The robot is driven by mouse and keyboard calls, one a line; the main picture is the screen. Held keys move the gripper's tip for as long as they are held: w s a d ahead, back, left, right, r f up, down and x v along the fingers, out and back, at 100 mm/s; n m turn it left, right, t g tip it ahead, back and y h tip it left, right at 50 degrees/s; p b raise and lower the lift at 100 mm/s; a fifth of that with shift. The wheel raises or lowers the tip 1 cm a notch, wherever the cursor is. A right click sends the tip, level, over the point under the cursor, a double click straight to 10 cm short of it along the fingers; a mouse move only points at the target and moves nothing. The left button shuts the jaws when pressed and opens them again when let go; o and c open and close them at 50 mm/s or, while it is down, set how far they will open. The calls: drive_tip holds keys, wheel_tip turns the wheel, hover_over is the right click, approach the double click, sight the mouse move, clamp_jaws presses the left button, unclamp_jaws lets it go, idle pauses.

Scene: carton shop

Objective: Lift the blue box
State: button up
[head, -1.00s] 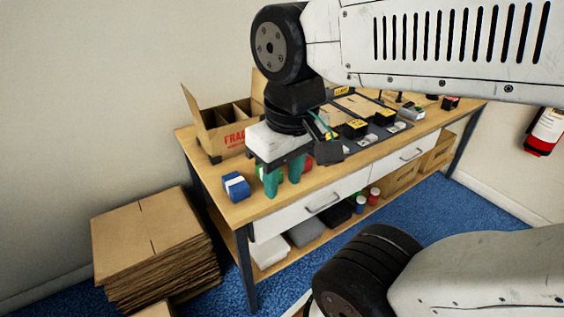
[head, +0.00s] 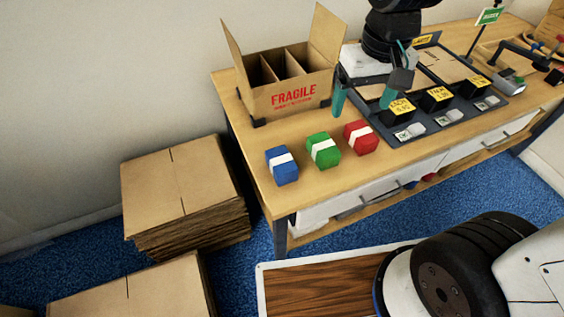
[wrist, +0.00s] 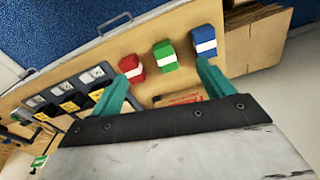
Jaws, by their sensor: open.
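The blue box (head: 282,165) with a white band sits on the wooden bench near its left front corner. It also shows in the wrist view (wrist: 203,42), just beyond the right fingertip. A green box (head: 322,150) and a red box (head: 360,138), also white-banded, stand to its right in a row. My gripper (head: 363,106) has teal fingers spread apart and empty. In the head view it is up and right of the blue box, behind the red box. In the wrist view the open fingers (wrist: 161,70) span the red and green boxes.
An open divided carton marked FRAGILE (head: 290,90) stands behind the boxes. A dark tray (head: 450,115) with yellow-labelled bins lies to the right. Stacked flat cardboard (head: 180,185) stands left of the bench. Bare bench top (head: 300,195) lies in front of the boxes.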

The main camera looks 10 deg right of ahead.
drive_tip(key=w+a+f+n, duration=0.1)
drive_tip(key=w+a+f, duration=0.5)
drive_tip(key=a+f, duration=0.25)
hover_over(281, 160)
drive_tip(key=shift+n+g, duration=0.4)
drive_tip(key=f, duration=0.8)
drive_tip(key=shift+w+d+f, duration=0.1)
drive_tip(key=shift+w+f, duration=0.15)
drive_tip(key=shift+f, duration=0.15)
drive_tip(key=f, duration=0.8)
drive_tip(key=shift+s+f, duration=0.25)
drive_tip(key=c, duration=1.1)
